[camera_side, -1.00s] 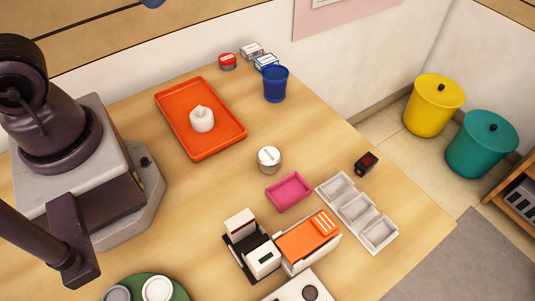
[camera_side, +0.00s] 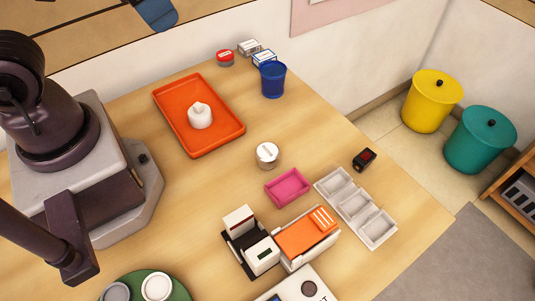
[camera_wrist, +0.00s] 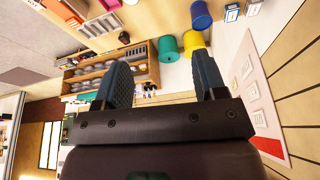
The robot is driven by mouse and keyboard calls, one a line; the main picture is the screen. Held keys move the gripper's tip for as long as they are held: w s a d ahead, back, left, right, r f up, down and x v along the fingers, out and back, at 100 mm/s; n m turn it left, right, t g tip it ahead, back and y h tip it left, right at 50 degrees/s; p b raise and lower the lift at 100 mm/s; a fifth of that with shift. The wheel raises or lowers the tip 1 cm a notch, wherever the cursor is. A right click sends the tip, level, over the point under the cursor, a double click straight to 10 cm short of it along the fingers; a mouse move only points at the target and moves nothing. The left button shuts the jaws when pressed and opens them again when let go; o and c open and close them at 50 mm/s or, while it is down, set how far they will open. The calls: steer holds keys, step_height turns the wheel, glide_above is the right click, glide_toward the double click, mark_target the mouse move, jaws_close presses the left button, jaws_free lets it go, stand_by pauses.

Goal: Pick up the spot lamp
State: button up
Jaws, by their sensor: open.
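I cannot tell for sure which thing is the spot lamp. One candidate is a small white object (camera_side: 200,115) with a short raised part, upright on the orange tray (camera_side: 228,141). Another is a short round white-topped piece (camera_side: 267,155) standing alone on the table. My gripper (camera_wrist: 163,65) is open in the wrist view, with two blue-grey fingers wide apart and nothing between them. In the side view only a blue fingertip (camera_side: 157,13) shows at the top edge, high and far from both candidates.
A blue cup (camera_side: 273,80) and a red tin (camera_side: 225,58) stand near the wall. A pink tray (camera_side: 288,187), a grey three-part tray (camera_side: 355,208), a small black device (camera_side: 364,160) and an orange-topped box (camera_side: 306,233) crowd the right. Yellow (camera_side: 432,101) and teal (camera_side: 480,140) bins stand beyond the table.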

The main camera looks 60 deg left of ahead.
step_height(320, 180, down, 8)
steer(key=d+m+g+y, duration=0.2)
steer(key=m+g+y, duration=0.1)
steer(key=m+g, duration=0.15)
steer(key=m+t+y, duration=0.2)
steer(key=m+t, duration=1.1)
steer(key=m, duration=1.3)
glide_above(263, 156)
steer(key=s, duration=0.1)
step_height(263, 156, down, 15)
steer(key=shift+d+f+n, duration=0.15)
steer(key=shift+f, duration=0.85)
steer(key=shift+d+f+n, duration=0.1)
steer(key=shift+f, duration=0.85)
step_height(263, 156, down, 2)
steer(key=shift+f+y, duration=0.15)
steer(key=shift+y, duration=0.15)
steer(key=shift+x, duration=1.15)
steer(key=shift+w+a+f, duration=0.15)
steer(key=shift+w+f, duration=0.1)
steer(key=shift+w, duration=0.05)
